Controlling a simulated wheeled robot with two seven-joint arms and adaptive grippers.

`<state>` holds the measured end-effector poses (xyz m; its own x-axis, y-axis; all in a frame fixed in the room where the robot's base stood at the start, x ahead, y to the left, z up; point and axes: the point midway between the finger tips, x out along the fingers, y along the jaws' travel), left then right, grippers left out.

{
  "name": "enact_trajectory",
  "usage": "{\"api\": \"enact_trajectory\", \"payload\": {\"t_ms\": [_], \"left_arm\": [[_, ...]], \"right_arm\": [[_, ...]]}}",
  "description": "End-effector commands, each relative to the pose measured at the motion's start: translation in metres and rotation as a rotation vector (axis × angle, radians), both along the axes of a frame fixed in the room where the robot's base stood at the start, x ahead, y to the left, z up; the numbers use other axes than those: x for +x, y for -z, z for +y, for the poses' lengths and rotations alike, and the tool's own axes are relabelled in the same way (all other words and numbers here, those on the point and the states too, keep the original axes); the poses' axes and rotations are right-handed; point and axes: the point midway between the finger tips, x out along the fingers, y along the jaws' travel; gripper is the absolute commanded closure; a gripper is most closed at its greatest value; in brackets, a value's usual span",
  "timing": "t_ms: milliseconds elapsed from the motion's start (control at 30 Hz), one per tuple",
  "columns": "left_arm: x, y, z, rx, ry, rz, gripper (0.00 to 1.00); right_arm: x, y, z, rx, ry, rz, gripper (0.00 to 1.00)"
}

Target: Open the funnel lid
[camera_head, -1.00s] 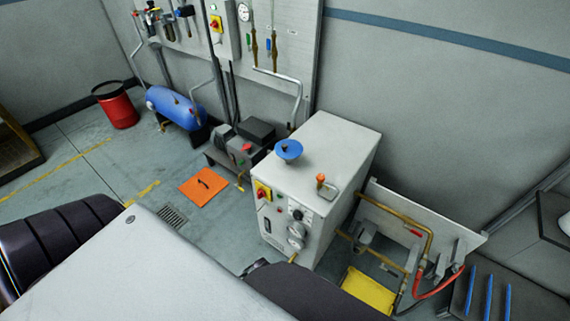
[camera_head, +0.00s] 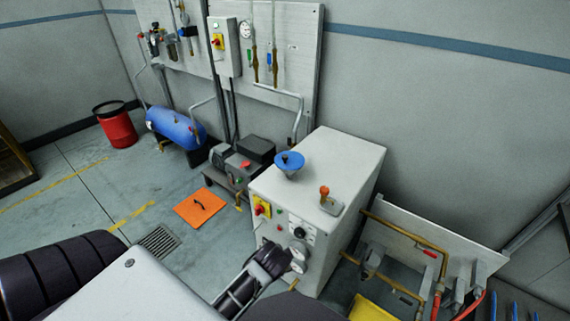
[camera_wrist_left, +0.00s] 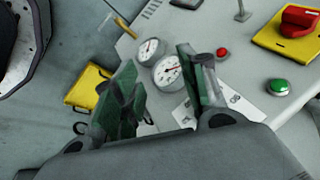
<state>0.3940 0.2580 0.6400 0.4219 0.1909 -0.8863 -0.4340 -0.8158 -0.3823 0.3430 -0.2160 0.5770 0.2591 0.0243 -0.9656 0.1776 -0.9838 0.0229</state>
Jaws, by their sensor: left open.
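A blue round funnel piece (camera_head: 289,160) with a small dark knob in its middle sits on top of the grey machine cabinet (camera_head: 345,160), towards its back left. Whether it is a lid or the open funnel bowl is too small to tell. My left gripper (camera_head: 275,258) is in front of the cabinet's front panel, below the funnel and apart from it. In the left wrist view my gripper (camera_wrist_left: 160,62) is open, its jaws empty, with two round gauges (camera_wrist_left: 167,70) behind them. The funnel is out of that view. My right gripper is not seen.
An orange-knobbed lever (camera_head: 324,192) stands on the cabinet top, right of the funnel. A red switch on yellow (camera_head: 262,207) is on the front panel. A pipe frame (camera_head: 420,250) stands at right. An orange hatch (camera_head: 200,207) lies on the floor. Space above the cabinet is clear.

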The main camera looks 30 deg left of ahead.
Motion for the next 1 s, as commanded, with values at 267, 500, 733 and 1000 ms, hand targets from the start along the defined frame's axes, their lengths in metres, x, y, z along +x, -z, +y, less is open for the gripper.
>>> {"api": "enact_trajectory", "payload": {"t_ms": [267,500,733,1000], "left_arm": [[0.033,-0.038,0.029,0.308,0.208,-0.055,0.57],[0.06,-0.069,0.05,0.597,0.378,-0.053,0.57],[0.084,-0.099,0.063,0.885,0.534,-0.005,0.57],[0.11,-0.135,0.071,1.233,0.705,0.106,0.57]], "right_arm": [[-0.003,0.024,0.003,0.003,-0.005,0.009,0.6],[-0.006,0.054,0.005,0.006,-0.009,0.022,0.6],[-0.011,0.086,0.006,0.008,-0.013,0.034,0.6],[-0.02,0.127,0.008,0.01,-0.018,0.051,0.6]]}}
